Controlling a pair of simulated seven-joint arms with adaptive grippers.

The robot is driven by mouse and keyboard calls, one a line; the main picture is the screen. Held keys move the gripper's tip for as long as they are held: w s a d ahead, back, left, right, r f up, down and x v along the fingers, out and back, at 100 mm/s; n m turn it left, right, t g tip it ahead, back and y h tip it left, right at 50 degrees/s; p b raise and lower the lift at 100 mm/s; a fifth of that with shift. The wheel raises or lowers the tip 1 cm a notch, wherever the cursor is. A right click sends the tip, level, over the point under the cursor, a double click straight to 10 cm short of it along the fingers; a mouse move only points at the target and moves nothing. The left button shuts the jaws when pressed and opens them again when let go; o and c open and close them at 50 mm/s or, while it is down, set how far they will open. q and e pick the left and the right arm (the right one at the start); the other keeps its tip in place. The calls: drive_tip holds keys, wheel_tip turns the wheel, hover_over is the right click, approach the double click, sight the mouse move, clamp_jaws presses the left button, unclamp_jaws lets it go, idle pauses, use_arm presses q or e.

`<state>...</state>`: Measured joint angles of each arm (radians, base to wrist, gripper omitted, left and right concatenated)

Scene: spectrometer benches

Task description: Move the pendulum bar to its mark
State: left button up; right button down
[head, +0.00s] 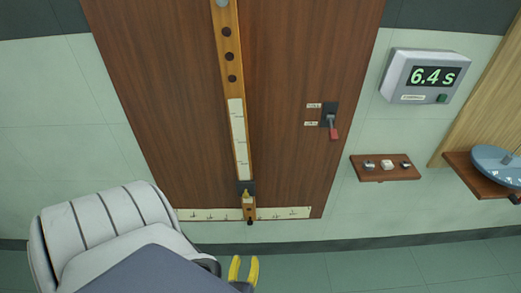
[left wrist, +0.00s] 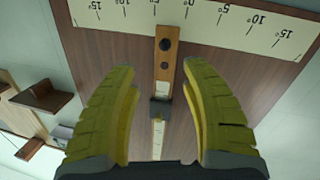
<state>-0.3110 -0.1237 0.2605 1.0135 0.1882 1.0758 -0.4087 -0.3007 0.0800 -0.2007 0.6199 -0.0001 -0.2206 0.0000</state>
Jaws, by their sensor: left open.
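The pendulum bar (head: 233,75) is a long light-wood strip with dark holes and a white scale, hanging slightly tilted before a dark wood panel. A dark slider (head: 245,188) sits near its lower end. A white angle scale (head: 285,212) runs along the panel's bottom. My left gripper (head: 243,268) is open and empty, its yellow fingers below the bar's lower end. In the left wrist view the bar (left wrist: 169,70) and slider (left wrist: 160,108) appear between the spread fingers (left wrist: 163,75), with no contact visible. The angle scale (left wrist: 240,22) lies beyond. My right gripper is out of view.
A red-handled lever (head: 333,130) is on the panel's right part. A timer (head: 425,77) reading 6.4 s is on the wall. A small shelf with buttons (head: 386,167) and a shelf with a blue dish (head: 498,165) are at right. The floor below is clear.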

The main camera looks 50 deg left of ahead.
sight(250, 224)
use_arm(q)
drive_tip(key=shift+y, duration=0.4)
drive_tip(key=x, duration=1.1)
drive_tip(key=r+x, duration=0.1)
drive_tip(key=x, duration=0.5)
drive_tip(key=shift+a, duration=0.4)
drive_tip(key=shift+f, duration=0.1)
clamp_jaws()
